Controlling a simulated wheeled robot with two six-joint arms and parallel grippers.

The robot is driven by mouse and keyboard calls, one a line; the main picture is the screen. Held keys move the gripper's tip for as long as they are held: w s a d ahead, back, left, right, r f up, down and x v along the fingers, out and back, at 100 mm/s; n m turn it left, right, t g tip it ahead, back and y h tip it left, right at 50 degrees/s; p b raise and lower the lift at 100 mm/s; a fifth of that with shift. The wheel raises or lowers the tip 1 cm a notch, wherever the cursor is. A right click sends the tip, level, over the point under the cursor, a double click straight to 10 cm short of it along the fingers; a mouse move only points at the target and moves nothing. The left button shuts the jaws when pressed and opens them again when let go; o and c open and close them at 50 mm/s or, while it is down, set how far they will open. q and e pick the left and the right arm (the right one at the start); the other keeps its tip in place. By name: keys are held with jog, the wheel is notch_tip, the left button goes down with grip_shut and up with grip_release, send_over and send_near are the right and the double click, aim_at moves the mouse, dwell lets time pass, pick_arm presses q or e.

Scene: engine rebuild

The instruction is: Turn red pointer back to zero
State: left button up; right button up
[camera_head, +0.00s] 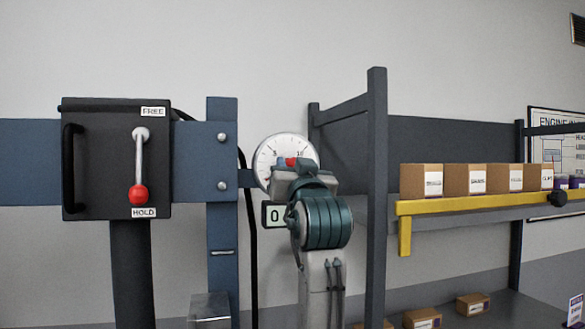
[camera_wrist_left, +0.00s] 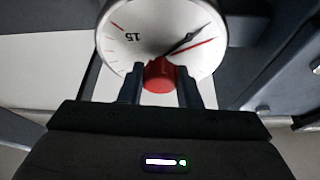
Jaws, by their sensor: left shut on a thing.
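The round white gauge (camera_head: 270,153) is at the middle of the head view, partly hidden behind my left gripper (camera_head: 293,168). In the left wrist view the gauge dial (camera_wrist_left: 130,55) shows upside down, with a dark needle (camera_wrist_left: 190,40) and a thin red pointer (camera_wrist_left: 196,47) close beside each other. A red knob (camera_wrist_left: 160,75) sits at the dial's lower edge in that view. My left gripper (camera_wrist_left: 160,90) is shut on this red knob, one finger on each side. The knob's red also shows in the head view (camera_head: 291,161). My right gripper is not in view.
A dark box with a red-tipped lever (camera_head: 138,194) stands left, the lever at HOLD. A small "0" plate (camera_head: 274,214) is below the gauge. A grey rack post (camera_head: 376,200) stands close right of my arm. Cartons (camera_head: 421,181) line a shelf with a yellow edge (camera_head: 480,203).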

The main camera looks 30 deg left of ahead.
pick_arm(q)
jog(key=shift+f, duration=0.1)
jog(key=n+g+y+b, duration=0.1)
jog(key=n+b, duration=0.2)
jog(key=shift+f, duration=0.15)
jog(key=shift+n+g+b, duration=0.4)
jog(key=shift+n, duration=0.4)
jog(key=shift+r+y, duration=0.2)
jog(key=shift+y, duration=0.2)
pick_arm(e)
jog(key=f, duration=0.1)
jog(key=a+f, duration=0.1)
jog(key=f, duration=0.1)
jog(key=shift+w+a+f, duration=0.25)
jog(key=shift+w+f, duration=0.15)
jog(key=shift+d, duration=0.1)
pick_arm(q)
jog(key=o, duration=0.7)
jog(key=shift+o, duration=1.3)
jog(key=shift+w, duration=0.1)
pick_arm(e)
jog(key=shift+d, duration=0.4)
